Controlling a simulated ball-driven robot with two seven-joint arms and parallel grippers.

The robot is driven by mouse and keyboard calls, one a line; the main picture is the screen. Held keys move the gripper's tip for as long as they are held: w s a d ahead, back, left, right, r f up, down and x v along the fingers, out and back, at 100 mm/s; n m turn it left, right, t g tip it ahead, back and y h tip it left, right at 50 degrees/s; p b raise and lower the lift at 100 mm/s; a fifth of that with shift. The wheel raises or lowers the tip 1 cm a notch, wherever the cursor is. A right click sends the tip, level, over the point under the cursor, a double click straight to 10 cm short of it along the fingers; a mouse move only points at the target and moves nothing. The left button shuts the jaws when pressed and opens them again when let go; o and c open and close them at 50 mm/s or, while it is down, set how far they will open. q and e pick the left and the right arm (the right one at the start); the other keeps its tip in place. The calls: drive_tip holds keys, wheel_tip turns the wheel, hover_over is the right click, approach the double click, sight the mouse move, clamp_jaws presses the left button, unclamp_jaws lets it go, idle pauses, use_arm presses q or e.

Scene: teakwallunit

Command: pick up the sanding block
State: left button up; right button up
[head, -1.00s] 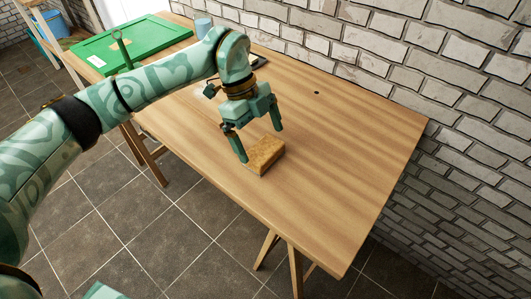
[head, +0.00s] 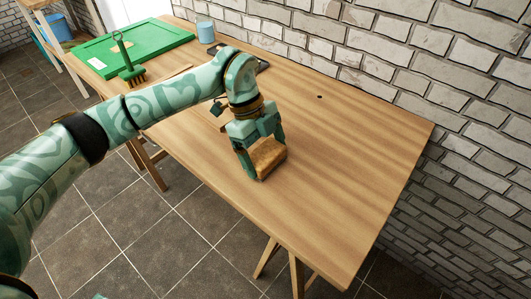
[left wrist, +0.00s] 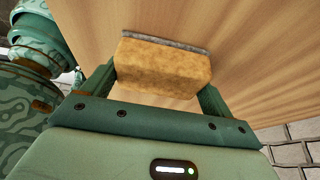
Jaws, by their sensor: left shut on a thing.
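The sanding block (head: 268,158) is a small tan-brown block near the front edge of the wooden table (head: 340,160). My left gripper (head: 262,161) is shut on it, one finger on each side. In the left wrist view the block (left wrist: 165,70) sits between the two fingers of the gripper (left wrist: 158,83), with a grey layer along its far edge. I cannot tell for certain whether the block still touches the table. My right gripper is not in view.
A green board (head: 150,42) lies at the table's far left, with a green-handled brush (head: 130,70) by it. A light blue cup (head: 205,32) and a dark flat object (head: 262,66) are near the wall. The table's right part is clear. A brick wall (head: 400,60) runs behind.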

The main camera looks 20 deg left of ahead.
sight(270, 155)
use_arm(q)
wheel_tip(270, 155, up, 3)
drive_tip(key=shift+r+p, duration=0.1)
drive_tip(key=shift+p, duration=0.7)
drive_tip(key=s+r+p, duration=0.1)
drive_tip(key=r, duration=0.1)
drive_tip(key=s+a+r+p, duration=0.1)
drive_tip(key=s+r, duration=0.1)
drive_tip(key=s+r+p, duration=0.1)
drive_tip(key=r, duration=0.1)
drive_tip(key=shift+s+a, duration=0.2)
drive_tip(key=shift+a, duration=0.15)
drive_tip(key=s+a+r+p, duration=0.3)
drive_tip(key=s, duration=0.5)
drive_tip(key=shift+s+r, duration=0.25)
drive_tip(key=shift+s, duration=0.15)
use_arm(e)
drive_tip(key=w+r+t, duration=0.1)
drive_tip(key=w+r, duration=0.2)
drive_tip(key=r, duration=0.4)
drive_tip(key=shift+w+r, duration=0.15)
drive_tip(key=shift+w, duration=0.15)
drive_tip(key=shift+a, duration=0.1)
use_arm(q)
drive_tip(key=o, duration=0.3)
drive_tip(key=shift+c, duration=0.7)
